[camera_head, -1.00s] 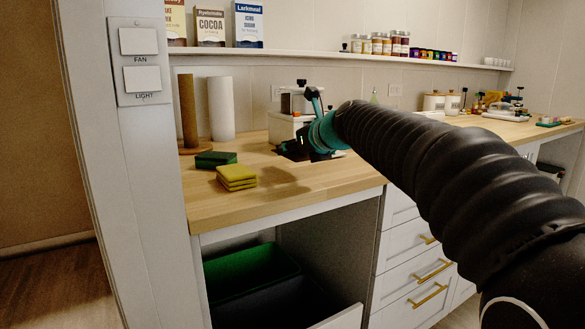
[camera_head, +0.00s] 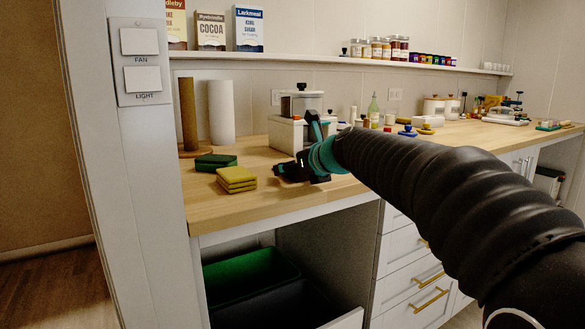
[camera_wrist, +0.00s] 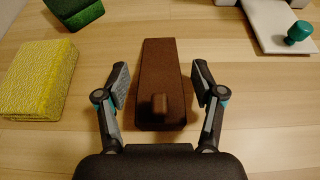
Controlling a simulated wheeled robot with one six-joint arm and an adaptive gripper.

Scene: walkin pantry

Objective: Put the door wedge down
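The door wedge (camera_wrist: 161,70) is a brown tapered block with a small raised knob near its wide end. In the wrist view it lies on the wooden counter, between the fingers of my gripper (camera_wrist: 159,90). Both fingers are spread, with bare counter visible on each side of the wedge, so they do not touch it. In the head view my gripper (camera_head: 292,172) is low over the counter, right of the yellow sponges. The wedge cannot be made out in the head view.
Yellow sponges (camera_head: 237,178) and green sponges (camera_head: 215,161) lie left of my gripper. A white appliance (camera_head: 288,134) stands behind it. A paper towel roll (camera_head: 221,112) stands at the back left. The counter's front edge is near, with a green bin (camera_head: 250,272) below.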

